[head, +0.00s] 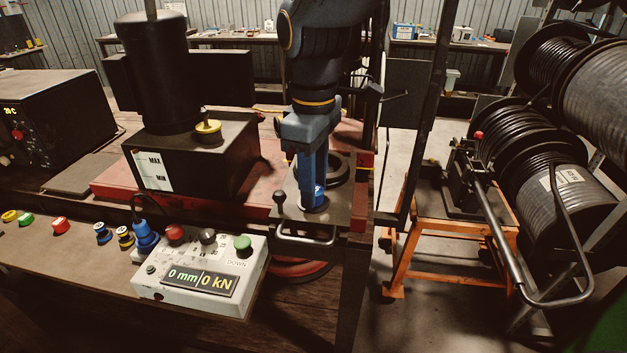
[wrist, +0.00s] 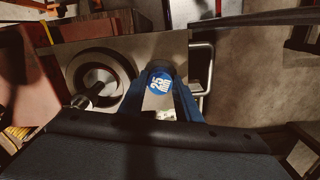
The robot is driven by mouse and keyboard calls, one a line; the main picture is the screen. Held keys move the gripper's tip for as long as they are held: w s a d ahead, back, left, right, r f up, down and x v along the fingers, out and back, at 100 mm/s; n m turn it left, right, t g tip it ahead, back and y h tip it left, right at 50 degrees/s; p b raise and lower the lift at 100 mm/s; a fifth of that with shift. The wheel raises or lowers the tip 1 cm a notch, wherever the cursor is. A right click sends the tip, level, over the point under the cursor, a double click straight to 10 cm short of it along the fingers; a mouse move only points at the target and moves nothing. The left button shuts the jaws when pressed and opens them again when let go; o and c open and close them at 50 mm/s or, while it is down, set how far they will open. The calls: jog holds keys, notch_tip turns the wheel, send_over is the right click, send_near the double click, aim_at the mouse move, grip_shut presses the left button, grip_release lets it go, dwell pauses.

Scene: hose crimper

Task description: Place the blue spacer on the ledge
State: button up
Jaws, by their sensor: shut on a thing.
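My gripper (head: 313,190) points down over the metal plate at the right end of the machine, shut on the blue spacer (head: 319,194). In the wrist view the spacer's round blue top, marked 25 mm (wrist: 160,83), lies between my blue fingers (wrist: 160,100). The spacer looks upright at the plate; I cannot tell whether it touches it. A tan ledge (head: 60,262) runs along the front left, carrying several small coloured pieces.
A black ring (head: 337,168) is beside my gripper on the plate (wrist: 85,48). A white control box (head: 205,275) reads 0 mm/0 kN. Hose reels (head: 565,195) stand at right.

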jog(key=shift+f, duration=0.15)
jog(key=o, duration=0.9)
notch_tip(320, 180, up, 12)
jog(key=b, duration=0.3)
jog(key=shift+r, duration=0.2)
jog(key=shift+s, duration=0.15)
